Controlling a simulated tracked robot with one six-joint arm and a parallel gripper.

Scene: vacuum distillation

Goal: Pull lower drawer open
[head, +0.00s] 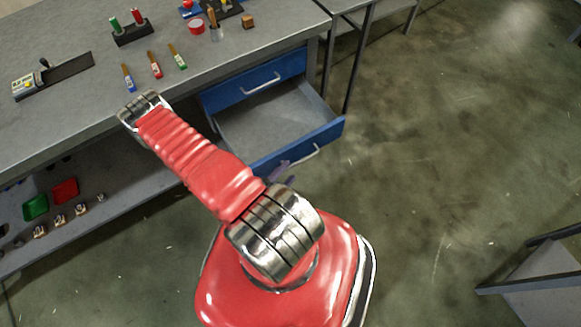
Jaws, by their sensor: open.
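The lower drawer (330,130) is pulled out from under the bench. Its blue front faces right, its grey inside shows empty where visible, and a pale handle (303,156) is on the front. My red arm crosses in front of the drawer's left part and hides it. A small dark purplish piece, apparently my gripper (281,171), shows beside the arm, close to the lower drawer's front and left of the handle. It is open; whether it touches the drawer or handle cannot be told. The upper drawer (228,95), blue with a pale handle, is shut.
The grey bench top (70,120) holds brushes, a rack with red and green items, and a dark tray-like device (55,75). A lower shelf (90,230) carries green and red boxes and small items. Open concrete floor lies right. A grey table (545,280) stands lower right.

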